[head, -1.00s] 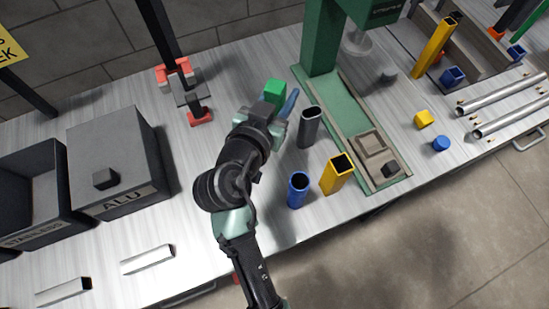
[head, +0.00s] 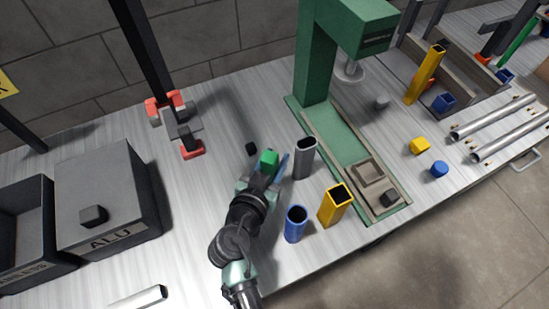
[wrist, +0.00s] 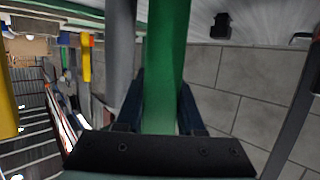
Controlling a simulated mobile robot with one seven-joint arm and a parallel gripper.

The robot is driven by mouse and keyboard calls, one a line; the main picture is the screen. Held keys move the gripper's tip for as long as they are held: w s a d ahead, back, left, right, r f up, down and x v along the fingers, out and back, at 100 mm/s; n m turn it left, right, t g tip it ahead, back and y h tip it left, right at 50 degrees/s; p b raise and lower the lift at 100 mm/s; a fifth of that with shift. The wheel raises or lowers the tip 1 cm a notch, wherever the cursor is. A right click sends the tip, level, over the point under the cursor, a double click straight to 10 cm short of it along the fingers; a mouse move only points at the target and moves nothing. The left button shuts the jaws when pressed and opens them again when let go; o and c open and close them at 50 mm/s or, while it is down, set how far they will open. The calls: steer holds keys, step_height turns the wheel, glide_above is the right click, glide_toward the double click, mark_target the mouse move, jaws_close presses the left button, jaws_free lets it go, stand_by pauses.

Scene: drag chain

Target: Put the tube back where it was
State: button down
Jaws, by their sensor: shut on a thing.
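My gripper (head: 272,174) is shut on a green tube (head: 269,159), whose top shows above the fingers in the head view. In the wrist view the green tube (wrist: 165,70) runs between the two fingers (wrist: 162,105). Its lower end is hidden in the head view, so I cannot tell whether it touches the bench. A grey tube (head: 305,158) stands upright just right of my gripper. A blue round tube (head: 295,225) and a yellow square tube (head: 335,206) stand nearer the front edge.
A green press (head: 318,70) stands behind the tubes, its base to their right. A small black piece (head: 252,149) lies behind my gripper. A red-and-grey clamp fixture (head: 178,120) is at the back. The ALU box (head: 100,185) is at the left. Bench between box and arm is clear.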

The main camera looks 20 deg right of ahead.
steer(key=shift+f+b, duration=0.1)
steer(key=shift+b, duration=0.2)
steer(key=c, duration=0.8)
jaws_free()
steer(key=b+v, duration=0.1)
steer(key=v, duration=1.1)
